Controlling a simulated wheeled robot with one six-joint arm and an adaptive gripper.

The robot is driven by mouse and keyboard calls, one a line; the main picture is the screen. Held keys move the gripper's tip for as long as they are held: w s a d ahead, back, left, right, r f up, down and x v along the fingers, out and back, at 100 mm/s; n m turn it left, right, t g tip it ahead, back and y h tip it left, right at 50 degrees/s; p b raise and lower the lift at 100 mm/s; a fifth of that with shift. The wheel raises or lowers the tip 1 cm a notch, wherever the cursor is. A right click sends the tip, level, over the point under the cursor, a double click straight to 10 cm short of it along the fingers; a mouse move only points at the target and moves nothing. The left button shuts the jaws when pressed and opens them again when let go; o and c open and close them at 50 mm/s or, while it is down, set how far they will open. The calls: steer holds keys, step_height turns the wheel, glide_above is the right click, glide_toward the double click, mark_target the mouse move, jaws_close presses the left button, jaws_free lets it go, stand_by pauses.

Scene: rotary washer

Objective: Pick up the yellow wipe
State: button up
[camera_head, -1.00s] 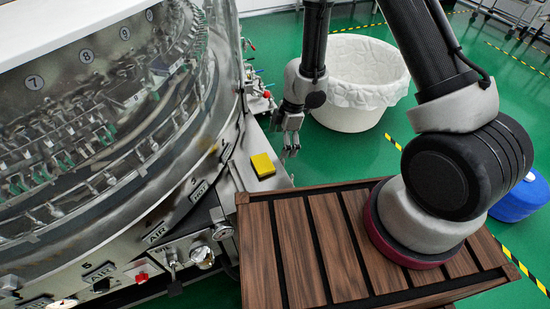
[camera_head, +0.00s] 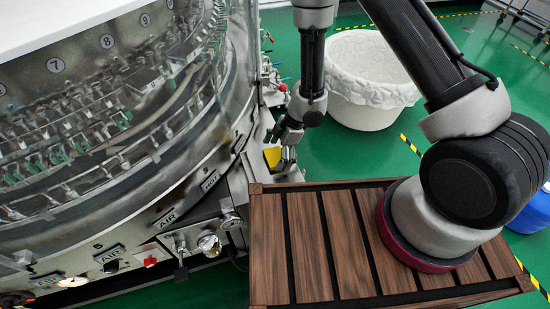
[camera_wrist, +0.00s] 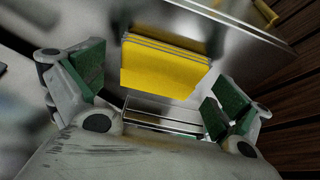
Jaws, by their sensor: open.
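The yellow wipe (camera_head: 272,156) is a small folded yellow pad on the metal ledge at the washer's side. My gripper (camera_head: 287,150) is beside it and partly covers it in the head view. In the wrist view the wipe (camera_wrist: 165,68) shows its layered folded edge. It lies ahead of and between the two green-padded fingers of my gripper (camera_wrist: 155,92), which are spread wide. Neither finger visibly touches the wipe. The gap in depth between fingers and wipe is hard to tell.
The round steel rotary washer (camera_head: 120,130) with knobs and labels fills the left. A slatted wooden surface (camera_head: 345,240) lies in front. A white lined bin (camera_head: 370,85) stands behind on the green floor (camera_head: 395,165), which has free room.

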mark_target(276, 156)
steer(key=c, duration=0.9)
step_height(276, 156, up, 9)
steer(key=shift+w+f, duration=0.1)
steer(key=shift+r, duration=0.6)
steer(key=shift+o, duration=0.5)
